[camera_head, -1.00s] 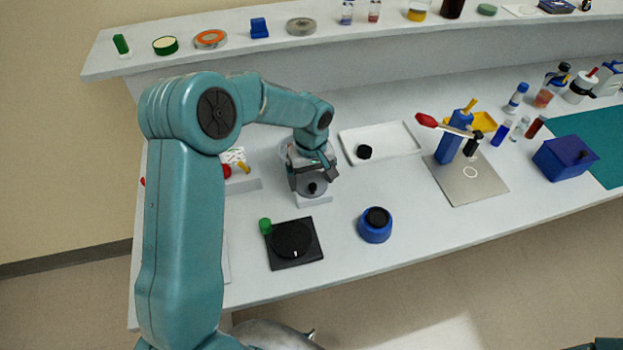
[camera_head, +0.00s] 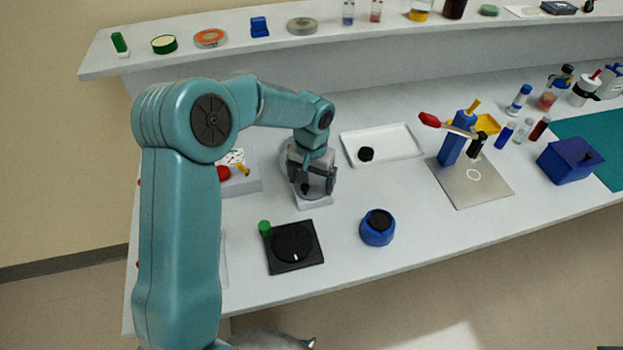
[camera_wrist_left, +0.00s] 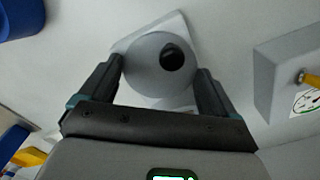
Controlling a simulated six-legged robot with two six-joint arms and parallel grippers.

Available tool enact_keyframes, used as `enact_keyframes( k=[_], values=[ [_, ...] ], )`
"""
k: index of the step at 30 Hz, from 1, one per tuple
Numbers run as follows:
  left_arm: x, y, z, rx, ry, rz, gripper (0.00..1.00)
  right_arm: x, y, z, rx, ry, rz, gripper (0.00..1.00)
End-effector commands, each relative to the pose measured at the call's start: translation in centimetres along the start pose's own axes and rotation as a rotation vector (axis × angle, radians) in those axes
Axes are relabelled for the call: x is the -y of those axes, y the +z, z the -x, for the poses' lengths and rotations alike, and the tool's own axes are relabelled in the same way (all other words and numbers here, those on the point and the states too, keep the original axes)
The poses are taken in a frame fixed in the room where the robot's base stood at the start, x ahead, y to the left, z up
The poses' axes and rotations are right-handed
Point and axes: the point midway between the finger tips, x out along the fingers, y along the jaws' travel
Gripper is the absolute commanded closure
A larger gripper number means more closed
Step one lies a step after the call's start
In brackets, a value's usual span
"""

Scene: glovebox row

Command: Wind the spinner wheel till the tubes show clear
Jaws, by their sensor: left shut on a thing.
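The spinner wheel is a grey disc with a black knob on a pale base (camera_head: 314,203), left of the middle of the bench in the head view. The wheel (camera_wrist_left: 145,75) and its off-centre knob (camera_wrist_left: 172,56) show clearly in the left wrist view. My left gripper (camera_head: 318,190) comes down over the wheel. Its two fingers (camera_wrist_left: 159,68) stand at opposite sides of the disc and are shut on its rim. A round part behind the wheel is mostly hidden by my gripper. I cannot make out the tubes there or their colour. My right gripper is not in view.
A black square plate with a dial (camera_head: 293,247) and a blue round pot (camera_head: 378,228) stand in front. A white tray (camera_head: 400,138) lies behind to the right. A grey box with a red button (camera_head: 240,185) is close on the left. Clear bench lies right of the pot.

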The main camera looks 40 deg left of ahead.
Motion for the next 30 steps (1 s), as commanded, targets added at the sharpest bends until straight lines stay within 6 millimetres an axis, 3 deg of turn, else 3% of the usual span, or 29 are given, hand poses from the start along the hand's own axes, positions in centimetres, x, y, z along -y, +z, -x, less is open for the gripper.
enact_keyframes(
  k=[15, 16, 17, 25, 30],
  values=[
    [0.0, -0.2, 0.2, -0.010, 0.001, -0.019, 0.40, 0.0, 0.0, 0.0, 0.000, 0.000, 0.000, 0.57],
    [0.0, -0.3, 0.2, -0.010, 0.001, -0.019, 0.06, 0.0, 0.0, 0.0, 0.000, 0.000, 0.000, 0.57],
    [0.0, -0.3, 0.2, -0.010, 0.001, -0.018, 0.00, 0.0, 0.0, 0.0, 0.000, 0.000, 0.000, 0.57],
    [0.0, -0.1, 0.4, -0.006, 0.000, -0.018, 0.00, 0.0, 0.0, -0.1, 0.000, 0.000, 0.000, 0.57],
    [0.0, -0.2, 2.8, -0.010, 0.002, -0.018, 0.00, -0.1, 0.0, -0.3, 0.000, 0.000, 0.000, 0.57]
  ],
)
